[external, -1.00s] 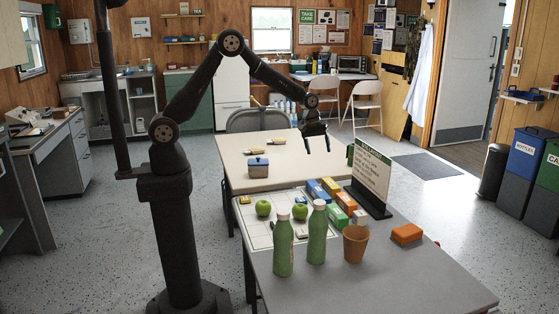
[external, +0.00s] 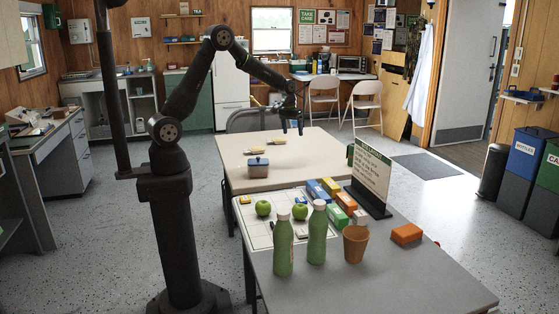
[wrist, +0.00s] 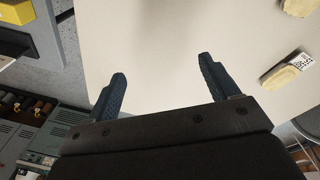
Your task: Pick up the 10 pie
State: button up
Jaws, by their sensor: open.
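Two small pale yellow pie-like pieces lie on the cream table (external: 225,148), a nearer one (external: 254,151) and a farther one (external: 275,141). In the wrist view both are at the right edge, one at the top (wrist: 298,7) and one lower (wrist: 282,76). The lower one has a white printed label beside or on it; I cannot read a number. My gripper (external: 291,131) is above the table's far part, to the right of both pieces in the external view. In the wrist view my gripper (wrist: 160,72) is open, with only bare tabletop between its fingers.
A blue-grey lidded box (external: 258,169) stands on the cream table. The nearer grey table (external: 400,283) holds green bottles (external: 283,247), apples (external: 263,208), an orange cup (external: 355,245), coloured boxes and an upright sign (external: 371,177). A chair (external: 255,121) stands behind. The cream table's middle is clear.

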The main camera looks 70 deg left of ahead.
jog(key=s+a+r+m, duration=0.2)
jog(key=s+a, duration=0.4)
jog(key=a, duration=0.5)
jog(key=r+m+g, duration=0.1)
jog(key=m, duration=0.2)
send_over(257, 147)
jog(key=shift+y, duration=0.3)
jog(key=f, duration=0.7)
jog(key=s+f, duration=0.1)
jog(key=f, duration=0.3)
jog(key=shift+d, duration=0.1)
jog(key=shift+w+f, duration=0.2)
jog(key=shift+f, duration=1.3)
jog(key=shift+w+f, duration=0.2)
jog(key=shift+f, duration=1.3)
jog(key=c, duration=1.1)
jog(key=shift+r, duration=0.1)
